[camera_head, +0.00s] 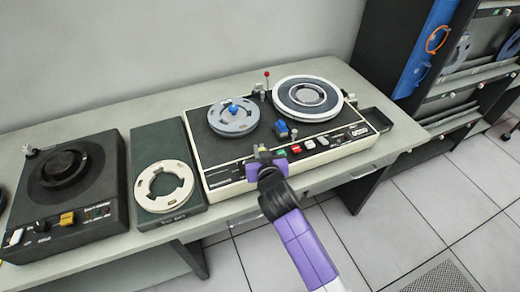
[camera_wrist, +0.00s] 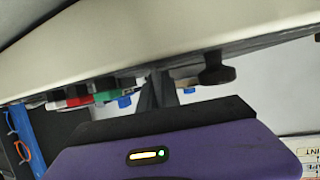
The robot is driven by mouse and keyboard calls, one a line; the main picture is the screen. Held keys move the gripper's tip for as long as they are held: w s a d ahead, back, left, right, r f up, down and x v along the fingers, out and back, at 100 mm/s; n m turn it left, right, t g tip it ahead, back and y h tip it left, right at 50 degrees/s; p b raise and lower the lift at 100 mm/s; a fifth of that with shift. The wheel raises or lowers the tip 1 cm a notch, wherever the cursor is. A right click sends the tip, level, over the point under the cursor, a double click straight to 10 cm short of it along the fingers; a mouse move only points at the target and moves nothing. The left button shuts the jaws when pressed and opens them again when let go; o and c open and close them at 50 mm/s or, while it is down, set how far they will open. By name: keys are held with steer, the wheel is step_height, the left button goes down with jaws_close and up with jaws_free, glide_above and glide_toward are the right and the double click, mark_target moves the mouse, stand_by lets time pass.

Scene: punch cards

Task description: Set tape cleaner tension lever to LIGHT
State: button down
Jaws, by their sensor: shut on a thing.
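The tape cleaner (camera_head: 225,165) is the cream and black machine with two reels in the middle of the bench. My gripper (camera_head: 264,155) is at its front edge, left of the push buttons, shut on a small control there. This appears to be the tension lever, but my fingers mostly hide it. The lever's setting and the LIGHT mark cannot be read. In the wrist view my dark fingers (camera_wrist: 162,88) meet below the cream edge of the machine, with a black knob (camera_wrist: 216,70) beside them.
Green, red and white buttons (camera_head: 296,149) and a blue block (camera_head: 283,130) lie close to my gripper. A red-tipped stalk (camera_head: 267,76) stands at the back. A dark deck (camera_head: 68,180) and a panel with a white ring (camera_head: 164,187) are to the left. Floor in front is clear.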

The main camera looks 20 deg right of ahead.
steer(key=c, duration=1.6)
jaws_free()
steer(key=shift+o, duration=0.2)
steer(key=v, duration=0.7)
steer(key=shift+s+r+b, duration=0.2)
steer(key=shift+s+b, duration=0.15)
steer(key=shift+b, duration=0.05)
steer(key=shift+a, duration=0.1)
